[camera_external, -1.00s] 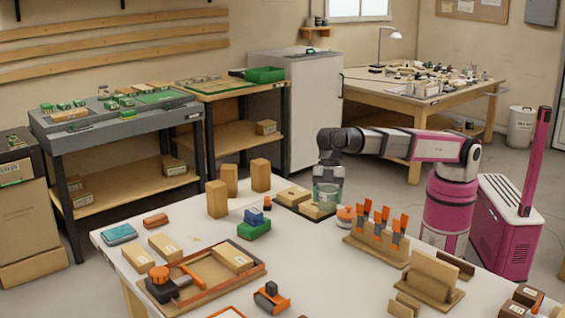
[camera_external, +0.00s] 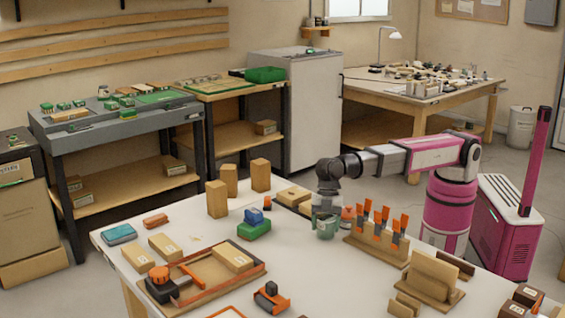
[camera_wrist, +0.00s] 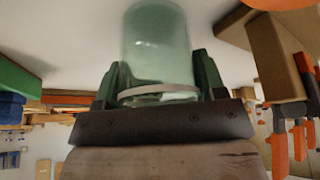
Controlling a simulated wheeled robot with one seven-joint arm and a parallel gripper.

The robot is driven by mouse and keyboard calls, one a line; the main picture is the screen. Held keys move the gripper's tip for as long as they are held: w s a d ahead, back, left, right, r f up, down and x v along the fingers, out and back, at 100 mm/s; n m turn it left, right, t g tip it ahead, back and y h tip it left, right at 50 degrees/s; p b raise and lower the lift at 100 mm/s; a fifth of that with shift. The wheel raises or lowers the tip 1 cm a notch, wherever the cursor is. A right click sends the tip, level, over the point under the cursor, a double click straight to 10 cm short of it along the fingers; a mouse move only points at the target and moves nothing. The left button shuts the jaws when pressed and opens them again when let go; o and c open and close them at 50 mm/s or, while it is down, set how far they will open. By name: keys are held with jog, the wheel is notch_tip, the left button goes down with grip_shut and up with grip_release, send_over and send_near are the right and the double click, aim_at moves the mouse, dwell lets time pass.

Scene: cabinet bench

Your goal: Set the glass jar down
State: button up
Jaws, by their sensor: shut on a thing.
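The glass jar (camera_external: 326,228) is a pale green, see-through cylinder near the far right part of the white table. In the wrist view the jar (camera_wrist: 158,50) sits between the two dark green fingers of my gripper (camera_wrist: 157,85), with a light band around it. My gripper (camera_external: 326,208) is shut on the jar, above it in the external view. I cannot tell whether the jar's base touches the table.
A wooden rack with orange-handled tools (camera_external: 378,235) stands just right of the jar. Wooden blocks (camera_external: 293,196) lie behind it. The white tabletop (camera_external: 310,265) in front is clear.

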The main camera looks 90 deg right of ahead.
jog(key=o, duration=1)
jog(key=shift+f, duration=0.15)
jog(key=shift+c, duration=0.2)
jog(key=v, duration=1.2)
